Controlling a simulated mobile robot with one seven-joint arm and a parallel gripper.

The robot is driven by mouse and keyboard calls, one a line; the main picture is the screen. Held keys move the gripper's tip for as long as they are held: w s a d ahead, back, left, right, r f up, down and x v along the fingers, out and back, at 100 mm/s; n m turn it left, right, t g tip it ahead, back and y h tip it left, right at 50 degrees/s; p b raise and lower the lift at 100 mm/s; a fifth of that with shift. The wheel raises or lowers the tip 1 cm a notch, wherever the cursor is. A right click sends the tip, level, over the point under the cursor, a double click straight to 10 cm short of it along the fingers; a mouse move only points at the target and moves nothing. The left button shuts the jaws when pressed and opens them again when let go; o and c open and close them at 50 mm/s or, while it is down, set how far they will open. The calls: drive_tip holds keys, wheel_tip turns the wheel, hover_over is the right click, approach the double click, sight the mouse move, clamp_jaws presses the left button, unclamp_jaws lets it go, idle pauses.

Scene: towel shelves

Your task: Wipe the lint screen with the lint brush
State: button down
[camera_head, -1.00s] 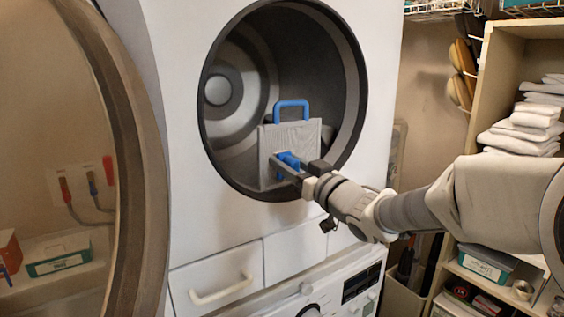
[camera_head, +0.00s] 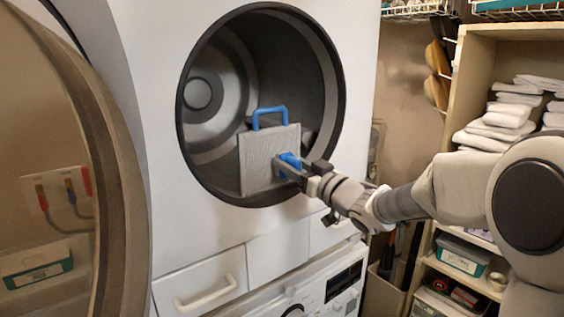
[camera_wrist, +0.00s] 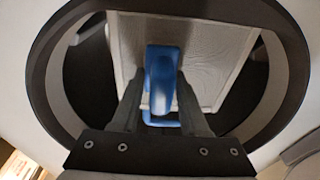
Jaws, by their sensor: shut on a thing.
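The lint screen (camera_head: 262,165) is a grey mesh panel with a blue handle (camera_head: 270,113) on its top edge. It stands upright in the lower part of the open dryer drum mouth. The lint brush (camera_head: 289,161) is blue and sits against or just in front of the screen's right side; contact is hard to tell. My gripper (camera_head: 297,168) is shut on the brush. In the wrist view the blue brush (camera_wrist: 162,80) lies between the two dark fingers, with the screen (camera_wrist: 205,55) behind it. The brush's bristles are hidden.
The dryer's round rim (camera_head: 338,105) surrounds the screen and lies close to my gripper. The open dryer door (camera_head: 112,165) stands at the left. A drawer (camera_head: 200,285) is below. Shelves with folded white towels (camera_head: 497,127) are at the right, behind my arm.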

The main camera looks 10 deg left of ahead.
drive_tip(key=shift+w+d, duration=0.35)
drive_tip(key=shift+w, duration=0.1)
drive_tip(key=shift+s+a+b, duration=0.8)
drive_tip(key=shift+s+a, duration=0.3)
drive_tip(key=shift+s, duration=0.3)
drive_tip(key=shift+s+a+b, duration=0.8)
drive_tip(key=shift+s+a, duration=0.3)
drive_tip(key=shift+s, duration=0.25)
drive_tip(key=shift+s+a+b, duration=0.85)
drive_tip(key=shift+s+a, duration=0.3)
drive_tip(key=shift+a, duration=0.05)
drive_tip(key=shift+s, duration=0.1)
approach(246, 166)
drive_tip(key=shift+w+a+r, duration=0.3)
drive_tip(key=shift+r, duration=0.05)
drive_tip(key=shift+p+v, duration=0.4)
drive_tip(key=shift+v, duration=1.1)
